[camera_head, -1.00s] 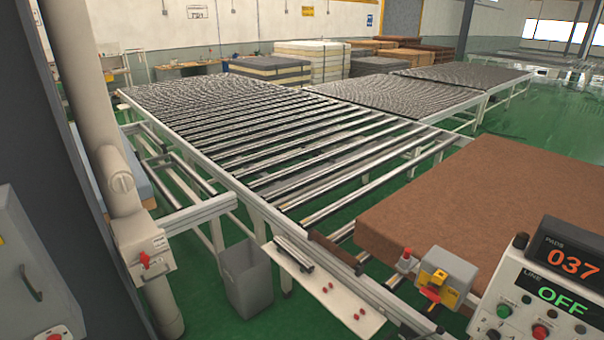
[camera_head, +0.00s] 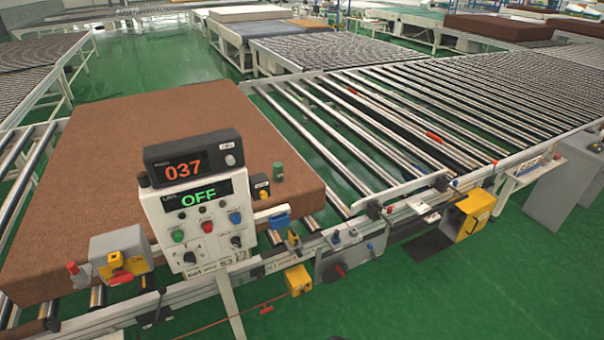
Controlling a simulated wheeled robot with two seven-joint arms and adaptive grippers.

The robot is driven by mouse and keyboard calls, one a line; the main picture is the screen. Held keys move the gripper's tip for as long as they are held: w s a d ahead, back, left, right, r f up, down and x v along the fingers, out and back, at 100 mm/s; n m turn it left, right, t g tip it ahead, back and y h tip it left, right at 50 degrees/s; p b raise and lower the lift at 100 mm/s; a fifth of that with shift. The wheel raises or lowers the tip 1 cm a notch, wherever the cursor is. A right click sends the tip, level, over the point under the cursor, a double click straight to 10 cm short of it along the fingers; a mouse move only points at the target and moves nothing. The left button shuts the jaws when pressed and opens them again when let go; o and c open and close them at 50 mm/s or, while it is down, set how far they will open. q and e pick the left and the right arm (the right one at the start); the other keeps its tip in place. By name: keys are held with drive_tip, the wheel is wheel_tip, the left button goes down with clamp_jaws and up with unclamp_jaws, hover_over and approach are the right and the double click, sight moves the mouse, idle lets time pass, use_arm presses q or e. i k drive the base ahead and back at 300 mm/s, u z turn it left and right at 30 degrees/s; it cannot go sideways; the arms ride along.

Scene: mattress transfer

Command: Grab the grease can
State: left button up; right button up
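A small dark green cylinder (camera_head: 278,172) stands upright near the front right corner of the brown mattress (camera_head: 150,130). It could be the grease can, but it is too small to read any label. It is just right of the control panel, behind a blue-handled part. Neither of my grippers shows in the head view.
The control panel (camera_head: 200,212) reads 037 and OFF and stands in front of the mattress. A grey box with a red knob (camera_head: 121,255) is left of it. Roller conveyors (camera_head: 350,125) run to the right. Yellow boxes (camera_head: 474,214) line the front rail. Green floor is open at front right.

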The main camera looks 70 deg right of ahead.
sight(277, 167)
drive_tip(key=z, duration=1.75)
drive_tip(key=i, duration=0.85)
drive_tip(key=u, duration=0.35)
